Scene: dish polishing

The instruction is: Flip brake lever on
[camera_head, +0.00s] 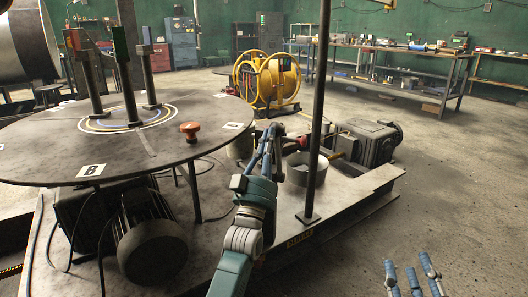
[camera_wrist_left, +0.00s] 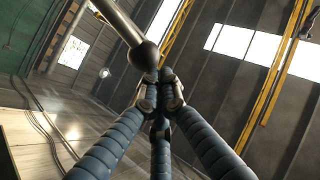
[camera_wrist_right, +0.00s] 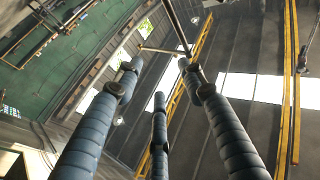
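My left gripper (camera_head: 272,130) reaches over the machine's base plate, just right of the round table. In the left wrist view its fingers (camera_wrist_left: 163,78) are drawn together at the tips. A dark rod with a rounded end (camera_wrist_left: 145,55) lies right at these fingertips; it may be the brake lever. I cannot tell whether they touch, and I see nothing clearly held. A small red part (camera_head: 300,143) shows just right of the left gripper. My right gripper (camera_head: 412,272) is low at the right, over the floor; in the right wrist view its fingers (camera_wrist_right: 158,75) are spread and empty.
A thin vertical pole (camera_head: 318,110) stands close right of my left gripper. A grey bucket (camera_head: 305,172) and a motor (camera_head: 370,143) sit on the base. Floor at the right is clear.

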